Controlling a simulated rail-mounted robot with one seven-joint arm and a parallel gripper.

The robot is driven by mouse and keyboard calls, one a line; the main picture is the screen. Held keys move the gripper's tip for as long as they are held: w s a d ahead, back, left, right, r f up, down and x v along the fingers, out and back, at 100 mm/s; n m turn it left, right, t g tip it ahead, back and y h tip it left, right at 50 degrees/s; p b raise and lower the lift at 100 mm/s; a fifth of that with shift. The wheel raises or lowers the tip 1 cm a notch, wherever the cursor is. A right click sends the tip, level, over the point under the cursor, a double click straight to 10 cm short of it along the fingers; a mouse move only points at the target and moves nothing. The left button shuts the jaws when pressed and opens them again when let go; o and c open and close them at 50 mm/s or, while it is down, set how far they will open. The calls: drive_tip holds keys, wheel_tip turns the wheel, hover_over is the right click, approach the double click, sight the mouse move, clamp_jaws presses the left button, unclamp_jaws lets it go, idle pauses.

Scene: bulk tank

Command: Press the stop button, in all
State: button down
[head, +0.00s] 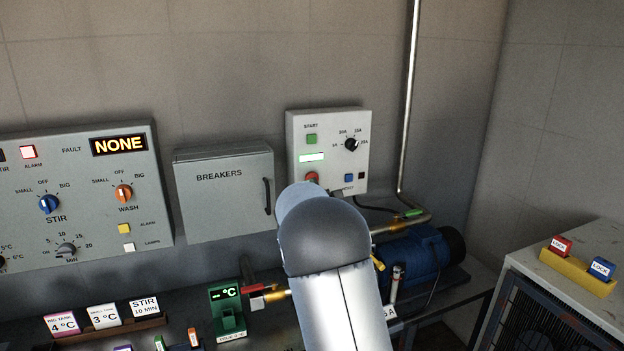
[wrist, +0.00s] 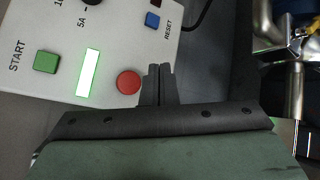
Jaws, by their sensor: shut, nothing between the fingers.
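The small grey control box (head: 329,125) hangs on the back wall. The stop button is the round red button (head: 312,177) at its lower left, partly covered by my arm in the head view. In the wrist view the red button (wrist: 128,82) shows whole, with a lit white-green window (wrist: 88,72) and the green START button (wrist: 46,62) to its left. My gripper (wrist: 159,70) is shut and empty, its fingertips just right of the red button in the wrist view. I cannot tell whether they touch the box. In the head view my arm hides most of the gripper.
A blue RESET button (head: 348,178) and a black dial (head: 351,144) are on the same box. A grey BREAKERS cabinet (head: 226,200) hangs to its left. A blue motor (head: 415,262) and pipes (head: 408,222) stand below right. A cluttered bench lies below.

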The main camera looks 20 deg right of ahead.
drive_tip(key=w+p, duration=0.7)
drive_tip(key=w, duration=0.1)
drive_tip(key=shift+d, duration=0.15)
drive_tip(key=shift+w, duration=0.15)
idle(1.7)
drive_tip(key=shift+w, duration=0.35)
drive_tip(key=shift+w, duration=0.45)
idle(0.6)
drive_tip(key=shift+s+f, duration=0.1)
drive_tip(key=shift+s, duration=0.05)
drive_tip(key=shift+s+b, duration=0.7)
drive_tip(key=shift+b, duration=0.5)
